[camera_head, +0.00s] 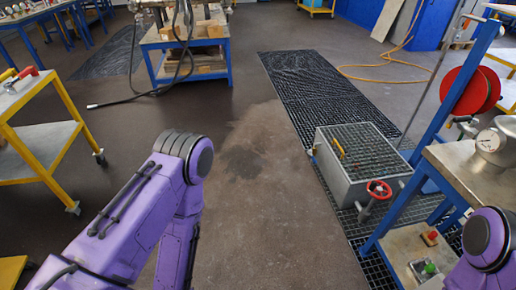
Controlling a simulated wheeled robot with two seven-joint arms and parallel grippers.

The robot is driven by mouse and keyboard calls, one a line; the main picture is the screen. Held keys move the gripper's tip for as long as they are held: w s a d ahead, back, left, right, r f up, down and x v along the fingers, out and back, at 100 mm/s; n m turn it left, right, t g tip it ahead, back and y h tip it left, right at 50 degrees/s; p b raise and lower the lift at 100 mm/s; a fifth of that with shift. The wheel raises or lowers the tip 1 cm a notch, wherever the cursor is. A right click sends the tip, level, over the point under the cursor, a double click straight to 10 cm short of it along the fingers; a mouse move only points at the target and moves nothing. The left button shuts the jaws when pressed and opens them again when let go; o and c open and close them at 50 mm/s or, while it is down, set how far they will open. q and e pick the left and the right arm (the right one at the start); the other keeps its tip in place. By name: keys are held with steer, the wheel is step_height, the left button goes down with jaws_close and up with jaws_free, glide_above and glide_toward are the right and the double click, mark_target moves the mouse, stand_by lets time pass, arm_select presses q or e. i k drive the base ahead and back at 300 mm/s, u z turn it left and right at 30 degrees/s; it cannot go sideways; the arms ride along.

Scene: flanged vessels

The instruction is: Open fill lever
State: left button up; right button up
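A grey box-shaped vessel with a dark grated top (355,150) stands on the floor grating right of centre. A thin yellow lever-like bar (338,147) lies across its top near the left end. A red handwheel (379,189) sits on a valve at its front side. I cannot tell which part is the fill lever, or whether any lever is open. My purple left arm reaches in from the lower left, bends, and runs down out of the picture. Part of my purple right arm shows at the lower right. Neither gripper is visible, and both arms are apart from the vessel.
A yellow trolley (50,150) is at the left. A blue-legged table (190,60) stands behind. The floor in the middle is clear.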

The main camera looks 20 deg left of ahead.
mark_target(313, 157)
steer(key=u, duration=0.75)
steer(key=i, duration=1.9)
steer(key=z, duration=0.65)
steer(key=i, duration=0.85)
steer(key=z, duration=2.45)
steer(key=k, duration=1.15)
steer(key=u, duration=1.45)
